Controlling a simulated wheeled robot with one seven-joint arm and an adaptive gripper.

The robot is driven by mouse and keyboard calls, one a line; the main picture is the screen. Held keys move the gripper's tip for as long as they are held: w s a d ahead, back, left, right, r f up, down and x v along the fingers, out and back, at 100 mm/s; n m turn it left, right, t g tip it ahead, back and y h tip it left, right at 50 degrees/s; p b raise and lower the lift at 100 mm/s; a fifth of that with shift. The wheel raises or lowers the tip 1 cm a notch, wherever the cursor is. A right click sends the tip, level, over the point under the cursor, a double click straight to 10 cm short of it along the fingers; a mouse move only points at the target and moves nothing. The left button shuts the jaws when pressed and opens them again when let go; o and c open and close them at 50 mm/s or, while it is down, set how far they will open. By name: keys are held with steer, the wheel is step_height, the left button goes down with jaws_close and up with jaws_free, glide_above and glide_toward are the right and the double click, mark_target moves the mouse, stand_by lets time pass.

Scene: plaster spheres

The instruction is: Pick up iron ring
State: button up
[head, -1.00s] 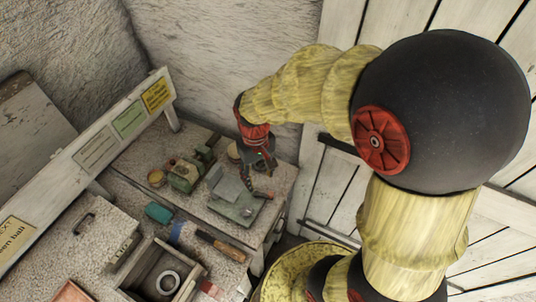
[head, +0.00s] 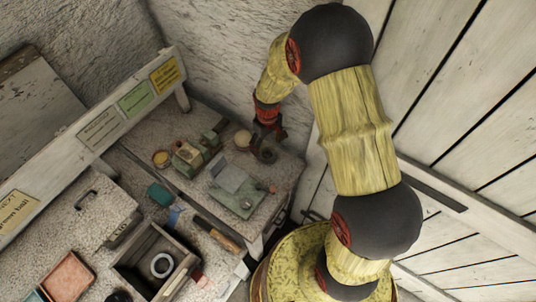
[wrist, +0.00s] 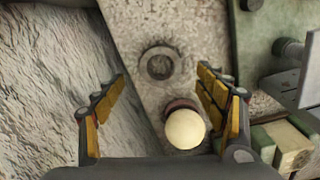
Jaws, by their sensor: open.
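A dark, grey-brown iron ring (wrist: 146,65) lies flat on the speckled bench top in the wrist view, just beyond my fingertips and roughly centred between them. In the head view the ring (head: 268,155) shows as a small dark round shape just below my gripper (head: 269,133). In the wrist view my gripper (wrist: 162,78) is open, with a finger on each side and nothing held. A cream ball (wrist: 186,129) on a dark red base stands between the fingers, close to the right one. I cannot tell the exact height above the ring.
A plaster wall (wrist: 45,80) runs close along the left in the wrist view. Green equipment (wrist: 255,35) stands to the right. In the head view a green scale-like device (head: 238,190) sits nearby, and an open box (head: 125,268) holds a white ring (head: 162,256).

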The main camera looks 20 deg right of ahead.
mark_target(267, 156)
step_height(267, 156, down, 5)
steer(key=shift+r+b, duration=0.1)
steer(key=shift+b, duration=0.25)
steer(key=shift+c, duration=0.7)
steer(key=c, duration=1.3)
steer(key=shift+r, duration=0.1)
steer(key=shift+c, duration=0.2)
